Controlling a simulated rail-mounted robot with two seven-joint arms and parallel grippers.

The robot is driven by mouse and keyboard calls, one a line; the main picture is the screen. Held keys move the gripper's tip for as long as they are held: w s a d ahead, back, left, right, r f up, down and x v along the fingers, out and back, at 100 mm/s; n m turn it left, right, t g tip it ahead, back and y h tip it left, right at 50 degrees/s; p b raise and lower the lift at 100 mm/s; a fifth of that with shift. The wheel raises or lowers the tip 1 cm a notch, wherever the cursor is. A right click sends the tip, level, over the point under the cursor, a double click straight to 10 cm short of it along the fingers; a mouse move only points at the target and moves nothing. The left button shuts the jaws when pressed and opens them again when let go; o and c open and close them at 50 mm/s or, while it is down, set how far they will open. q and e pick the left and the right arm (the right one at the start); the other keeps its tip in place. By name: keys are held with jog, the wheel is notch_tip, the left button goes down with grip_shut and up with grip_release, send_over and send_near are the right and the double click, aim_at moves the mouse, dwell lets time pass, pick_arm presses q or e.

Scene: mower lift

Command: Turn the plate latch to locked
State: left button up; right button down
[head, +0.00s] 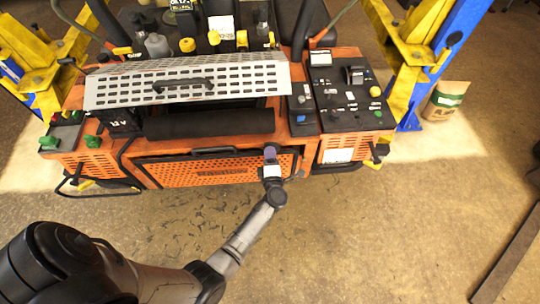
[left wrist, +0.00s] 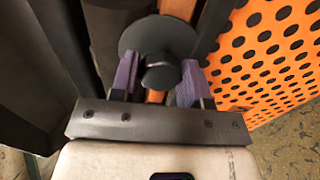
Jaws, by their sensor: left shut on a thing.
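The plate latch (left wrist: 155,38) shows in the left wrist view as a dark round disc with a hexagonal knob. It sits beside the orange perforated front plate (left wrist: 265,55), which also shows in the head view (head: 200,170). My left gripper (head: 270,155) is at the upper right corner of that plate. Its purple fingers (left wrist: 158,80) lie on either side of the knob, shut on the latch. In the head view my gripper hides the latch. Whether it stands locked or unlocked I cannot tell. My right gripper is not in view.
A slotted grey cover (head: 190,85) with a black handle stands raised above a black roller (head: 210,124). A control panel (head: 345,95) is to the right. Yellow and blue lift posts (head: 415,60) flank the mower. The floor in front (head: 370,230) is clear.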

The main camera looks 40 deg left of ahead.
pick_arm(q)
jog(key=o, duration=0.9)
